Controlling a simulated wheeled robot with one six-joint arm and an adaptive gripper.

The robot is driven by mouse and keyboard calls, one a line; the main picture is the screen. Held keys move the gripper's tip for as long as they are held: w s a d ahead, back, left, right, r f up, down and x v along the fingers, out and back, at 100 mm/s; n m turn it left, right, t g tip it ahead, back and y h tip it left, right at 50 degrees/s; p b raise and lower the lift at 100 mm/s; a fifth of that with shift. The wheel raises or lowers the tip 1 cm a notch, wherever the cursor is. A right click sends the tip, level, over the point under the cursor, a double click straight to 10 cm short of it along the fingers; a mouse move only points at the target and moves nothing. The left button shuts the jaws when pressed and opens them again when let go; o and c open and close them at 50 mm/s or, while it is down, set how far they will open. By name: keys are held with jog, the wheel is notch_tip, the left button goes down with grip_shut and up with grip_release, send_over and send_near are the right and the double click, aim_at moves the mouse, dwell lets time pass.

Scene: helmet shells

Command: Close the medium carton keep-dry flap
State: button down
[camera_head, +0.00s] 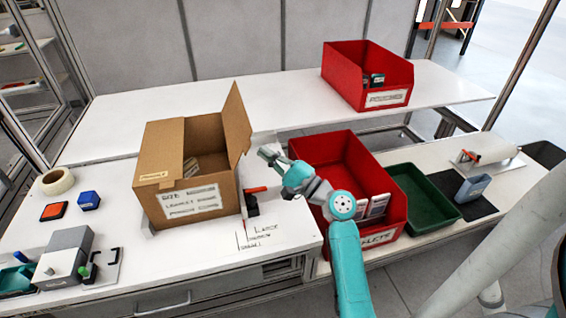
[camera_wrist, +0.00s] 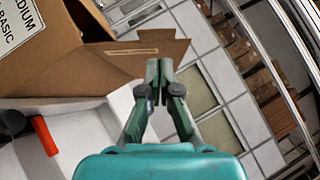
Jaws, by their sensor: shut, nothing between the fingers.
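The medium carton (camera_head: 190,205) is a brown box with white labels on the left part of the bench. Its left top panel lies flat, and the top is partly open with something pale inside. A flap (camera_head: 237,122) stands up steeply at its right side. In the wrist view the carton (camera_wrist: 45,70) fills the upper left, and a flap with a small printed strip (camera_wrist: 130,50) reaches toward my fingers. My gripper (camera_head: 266,153) is shut and empty, just right of the raised flap. Its fingertips (camera_wrist: 160,66) overlap the flap's end in the wrist view; I cannot tell if they touch.
Another red bin (camera_head: 340,78) is on the rear shelf. A red-handled tool (camera_head: 256,189) lies by the carton. The bench front holds a loose paper label (camera_head: 262,234).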

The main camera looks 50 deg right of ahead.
jog(key=shift+w+a+r, duration=0.55)
jog(key=shift+w+a, duration=0.05)
jog(key=shift+a, duration=0.25)
jog(key=shift+a+r, duration=0.1)
